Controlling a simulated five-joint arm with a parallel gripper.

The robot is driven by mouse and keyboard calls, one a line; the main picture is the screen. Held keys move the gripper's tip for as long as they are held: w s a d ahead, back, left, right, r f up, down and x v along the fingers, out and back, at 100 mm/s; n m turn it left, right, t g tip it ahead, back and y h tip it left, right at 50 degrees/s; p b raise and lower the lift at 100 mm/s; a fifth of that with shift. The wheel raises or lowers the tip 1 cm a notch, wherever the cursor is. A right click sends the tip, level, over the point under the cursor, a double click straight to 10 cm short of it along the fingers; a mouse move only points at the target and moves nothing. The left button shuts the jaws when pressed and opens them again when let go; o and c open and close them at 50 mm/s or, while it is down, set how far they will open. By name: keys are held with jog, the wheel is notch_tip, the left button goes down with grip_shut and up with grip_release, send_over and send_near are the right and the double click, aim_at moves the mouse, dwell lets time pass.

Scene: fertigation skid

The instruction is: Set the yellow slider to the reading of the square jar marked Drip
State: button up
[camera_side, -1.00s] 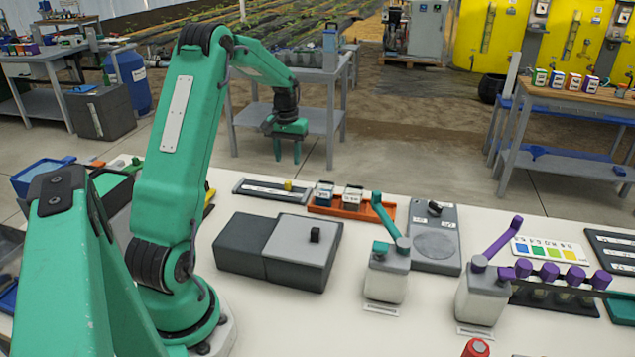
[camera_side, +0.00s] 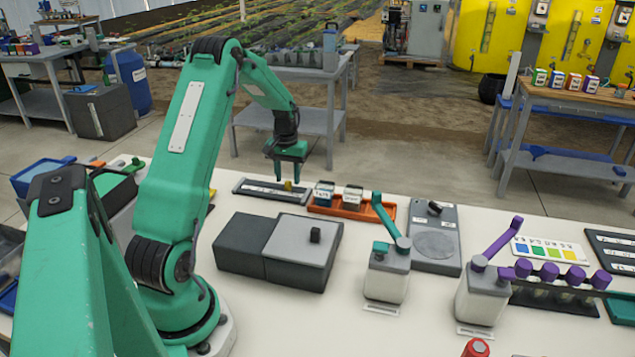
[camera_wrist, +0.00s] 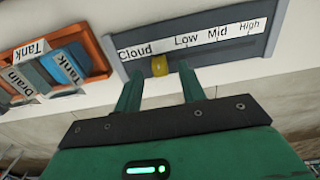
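The yellow slider (camera_side: 288,185) sits on a dark grey rail (camera_side: 262,188) with a white label strip. In the wrist view the slider (camera_wrist: 160,65) stands between the words Cloud and Low, left of Low; Mid and High are farther right. My gripper (camera_side: 287,178) is open just above the rail. In the wrist view its fingers (camera_wrist: 160,88) lie one on each side of the slider, with gaps. I cannot make out a Drip label.
The orange tray (camera_side: 375,214) is right of the rail; in the wrist view its words read Tank and Drain. A dark grey box (camera_side: 300,245) lies nearer. Two pump bottles (camera_side: 387,283) (camera_side: 480,300), a grey device (camera_side: 434,240) and a colour chart (camera_side: 550,250) are right.

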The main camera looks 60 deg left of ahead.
aim_at(276, 188)
jog(key=shift+f, duration=0.65)
jog(key=shift+c, duration=0.4)
grip_shut()
jog(key=shift+s+a, duration=1.4)
jog(key=shift+a, duration=0.05)
jog(key=shift+o, duration=0.4)
grip_release()
